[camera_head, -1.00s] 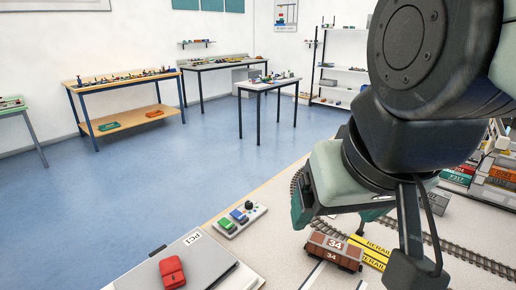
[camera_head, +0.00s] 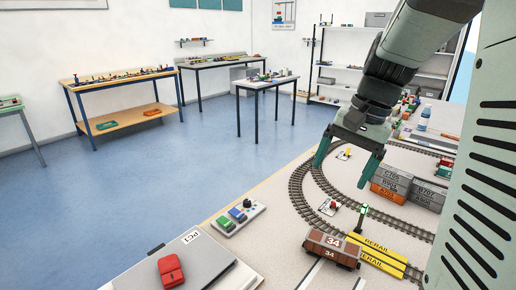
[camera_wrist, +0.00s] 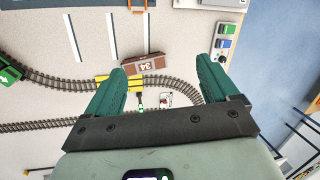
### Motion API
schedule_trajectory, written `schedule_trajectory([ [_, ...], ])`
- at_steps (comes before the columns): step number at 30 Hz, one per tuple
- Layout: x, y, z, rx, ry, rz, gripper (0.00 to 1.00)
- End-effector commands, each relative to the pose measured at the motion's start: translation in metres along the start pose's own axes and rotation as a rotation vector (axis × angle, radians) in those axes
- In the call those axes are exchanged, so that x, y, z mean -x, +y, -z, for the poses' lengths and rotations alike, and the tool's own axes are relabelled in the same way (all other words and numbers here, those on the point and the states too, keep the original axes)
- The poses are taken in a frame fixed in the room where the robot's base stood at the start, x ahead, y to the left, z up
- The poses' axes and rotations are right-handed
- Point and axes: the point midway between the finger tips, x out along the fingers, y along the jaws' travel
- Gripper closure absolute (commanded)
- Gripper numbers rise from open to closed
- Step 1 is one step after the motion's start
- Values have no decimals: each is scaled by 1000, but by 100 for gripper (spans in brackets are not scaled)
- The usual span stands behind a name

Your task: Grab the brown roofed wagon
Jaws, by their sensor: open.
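The brown roofed wagon (camera_head: 332,247), marked 34, stands on the pale layout table near its front, beside the yellow rerail pieces. It also shows in the wrist view (camera_wrist: 146,64), ahead of the fingers and between their lines. My gripper (camera_head: 344,167) is open and empty, with two green fingers pointing down over the curved track. It is above the table, farther back than the wagon and apart from it. In the wrist view my gripper (camera_wrist: 163,72) shows both green fingers spread wide.
Yellow rerail pieces (camera_head: 378,257) lie right beside the wagon. A small signal with a green top (camera_head: 362,214) stands behind it. Stacked containers (camera_head: 393,180) are at the right. A button box (camera_head: 238,217) and a laptop (camera_head: 185,262) with a red object (camera_head: 171,271) lie left.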

Motion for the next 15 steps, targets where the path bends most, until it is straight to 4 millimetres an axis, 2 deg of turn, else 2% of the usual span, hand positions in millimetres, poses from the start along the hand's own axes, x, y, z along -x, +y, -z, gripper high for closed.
schedule_trajectory([
  [1, -17, 9, 17, -83, -63, 29, 13],
  [6, -68, 36, 63, -341, -255, 161, 13],
  [11, -120, 71, 100, -580, -431, 315, 13],
  [15, -167, 108, 124, -780, -579, 475, 13],
])
